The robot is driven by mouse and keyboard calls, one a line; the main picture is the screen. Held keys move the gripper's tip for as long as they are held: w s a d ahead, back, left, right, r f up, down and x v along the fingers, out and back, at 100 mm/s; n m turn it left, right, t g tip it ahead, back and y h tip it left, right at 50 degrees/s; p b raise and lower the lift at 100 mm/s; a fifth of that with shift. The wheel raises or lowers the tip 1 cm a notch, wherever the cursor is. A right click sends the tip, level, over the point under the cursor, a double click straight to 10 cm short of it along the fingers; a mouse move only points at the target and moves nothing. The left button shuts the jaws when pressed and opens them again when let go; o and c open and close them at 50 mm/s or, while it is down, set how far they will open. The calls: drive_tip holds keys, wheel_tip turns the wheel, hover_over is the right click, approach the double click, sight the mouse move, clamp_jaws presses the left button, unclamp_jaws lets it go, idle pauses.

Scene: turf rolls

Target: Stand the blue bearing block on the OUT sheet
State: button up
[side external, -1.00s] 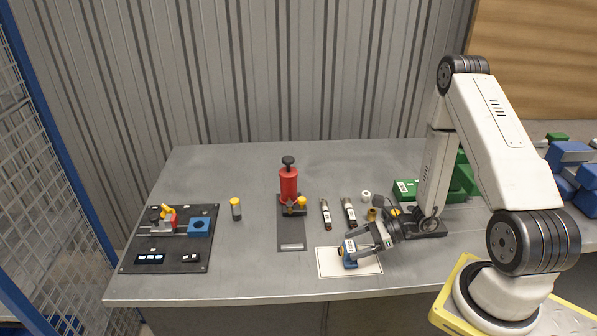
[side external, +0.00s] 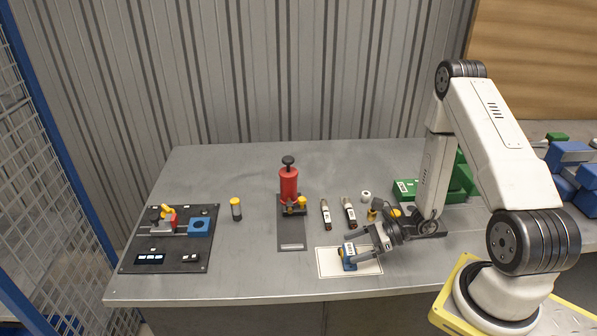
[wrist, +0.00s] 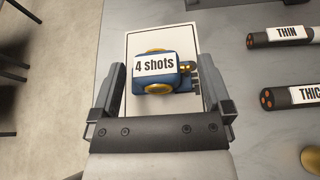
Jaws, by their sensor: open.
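The blue bearing block (side external: 347,262) has yellow rings and a white "4 shots" label. It rests on the white sheet (side external: 326,269) with a thin dark border, near the table's front edge. In the wrist view the block (wrist: 185,80) lies over the sheet (wrist: 134,43), label toward the camera. No OUT lettering shows on the visible part. My gripper (side external: 358,252) is low over the sheet, open. In the wrist view my gripper (wrist: 162,85) has one finger on each side of the block, with gaps between.
A black board (side external: 190,258) with a blue square piece (side external: 199,227) is at left. A red pump-like bottle (side external: 289,183) stands mid-table. THIN (wrist: 280,37) and THICK (wrist: 290,97) tubes lie right of the sheet. The table left of the sheet is fairly clear.

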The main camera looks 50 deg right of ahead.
drive_tip(key=shift+r, duration=0.15)
drive_tip(key=shift+v, duration=3.75)
drive_tip(key=shift+a+r+n+g, duration=0.1)
drive_tip(key=shift+a+n+g, duration=0.25)
drive_tip(key=shift+n+g, duration=0.05)
drive_tip(key=w+a+r+n+g+h, duration=0.2)
drive_tip(key=a+r+n+g+h, duration=0.4)
drive_tip(key=n, duration=2)
drive_tip(key=a+r+h, duration=0.3)
drive_tip(key=a+r, duration=0.3)
drive_tip(key=r, duration=0.1)
drive_tip(key=shift+w+a+h, duration=0.25)
drive_tip(key=shift+w+h, duration=0.05)
drive_tip(key=shift+w, duration=0.1)
